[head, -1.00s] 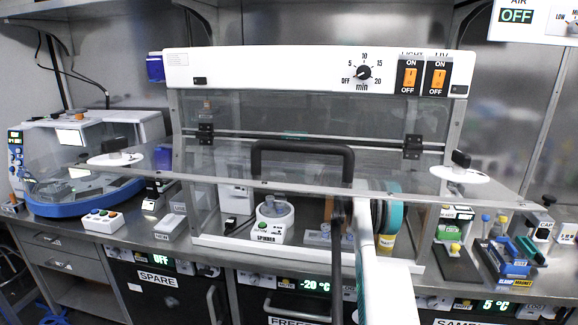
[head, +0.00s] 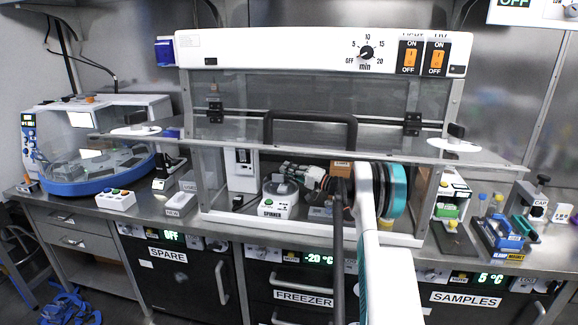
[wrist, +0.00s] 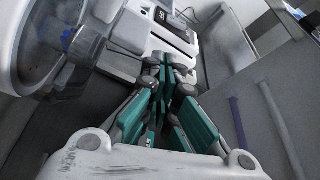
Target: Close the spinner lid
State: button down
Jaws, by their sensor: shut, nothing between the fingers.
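The spinner (head: 279,204) is a small white round device with a label on its front, standing inside the glass-fronted cabinet. In the wrist view, its white round body (wrist: 15,45) fills the upper left, with a clear, dark-looking round part and a bluish piece inside. I cannot tell how far its lid is open.
The cabinet's raised glass sash (head: 300,148) with a black handle (head: 310,118) spans above my arm. A white device (head: 241,170) stands left behind the spinner. The cabinet's left side wall is near. A small orange-brown box (head: 342,169) is at the right, by my wrist.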

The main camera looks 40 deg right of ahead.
jog(key=shift+s+a+f, duration=0.2)
jog(key=shift+a+f, duration=0.05)
jog(key=shift+f, duration=0.2)
dwell(0.3)
jog(key=shift+s, duration=0.15)
jog(key=v, duration=1.1)
jog(key=shift+s+d, duration=0.25)
jog(key=shift+s, duration=0.1)
jog(key=shift+f, duration=0.1)
